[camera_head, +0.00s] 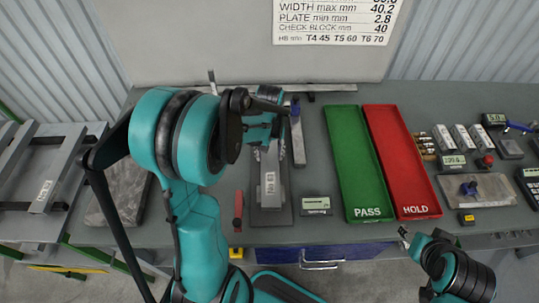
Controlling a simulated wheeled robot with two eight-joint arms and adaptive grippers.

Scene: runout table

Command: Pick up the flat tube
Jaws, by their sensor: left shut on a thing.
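A grey metal flat tube (270,162) is at the middle of the table, lengthwise over a dark fixture plate (272,217) with a block marked "No 3". My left gripper (262,143) points down at its far part and is shut on it. The wrist and gripper body hide the fingertips and the tube's far end, so I cannot tell whether the tube is clear of the fixture. My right gripper (404,233) shows only in part at the table's front edge, lower right; its jaws are too small to read.
A green PASS tray (364,164) and a red HOLD tray (400,162) lie right of the fixture. A small display (316,205), a red-handled tool (238,211) and a blue-clamped bar (298,141) are close by. Instruments and blocks fill the far right.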

